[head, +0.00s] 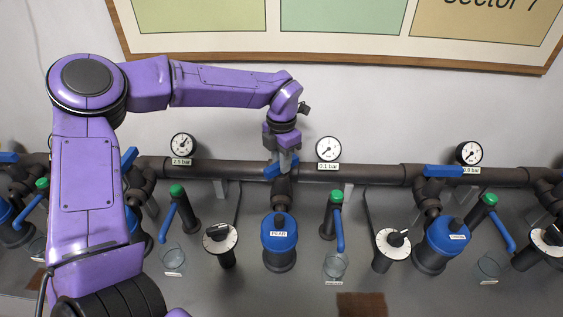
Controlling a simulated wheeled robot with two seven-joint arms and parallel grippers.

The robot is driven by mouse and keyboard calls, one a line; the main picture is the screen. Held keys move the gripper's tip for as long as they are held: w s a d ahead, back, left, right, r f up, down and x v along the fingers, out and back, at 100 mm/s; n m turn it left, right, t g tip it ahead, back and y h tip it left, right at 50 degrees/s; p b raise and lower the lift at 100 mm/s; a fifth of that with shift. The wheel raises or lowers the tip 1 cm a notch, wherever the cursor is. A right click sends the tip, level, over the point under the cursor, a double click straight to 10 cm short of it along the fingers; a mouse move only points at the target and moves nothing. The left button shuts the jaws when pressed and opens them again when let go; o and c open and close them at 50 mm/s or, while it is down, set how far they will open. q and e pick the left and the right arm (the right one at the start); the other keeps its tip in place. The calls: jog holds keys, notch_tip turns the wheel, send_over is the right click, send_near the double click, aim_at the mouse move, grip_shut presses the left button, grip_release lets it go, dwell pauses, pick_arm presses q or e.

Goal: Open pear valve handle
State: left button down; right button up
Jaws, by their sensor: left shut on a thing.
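The blue pear valve handle (271,173) sits on top of the branch that drops from the dark main pipe to the blue canister labelled PEAR (279,240). My left gripper (283,164) reaches down from above and is shut on this handle. The handle shows on both sides of the fingers and looks slanted to the main pipe; its middle is hidden by the gripper. My right gripper is not in view.
A 0.1 bar gauge (328,149) stands just right of my gripper, and a 2.5 bar gauge (182,146) to the left. Another blue handle (443,171) lies along the pipe at right. Green-capped taps (336,197), dials (220,238) and glass cups (336,264) stand in front.

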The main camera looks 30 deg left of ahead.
pick_arm(q)
jog(key=n+b, duration=0.2)
jog(key=n, duration=0.3)
jog(key=shift+n, duration=0.3)
jog(key=shift+w+n+b, duration=0.1)
jog(key=shift+n+b, duration=1.35)
jog(key=shift+n, duration=0.65)
jog(key=shift+r, duration=0.15)
jog(key=c, duration=1)
grip_release()
jog(key=shift+o, duration=0.2)
notch_tip(320, 180, up, 10)
jog(key=shift+r, duration=0.2)
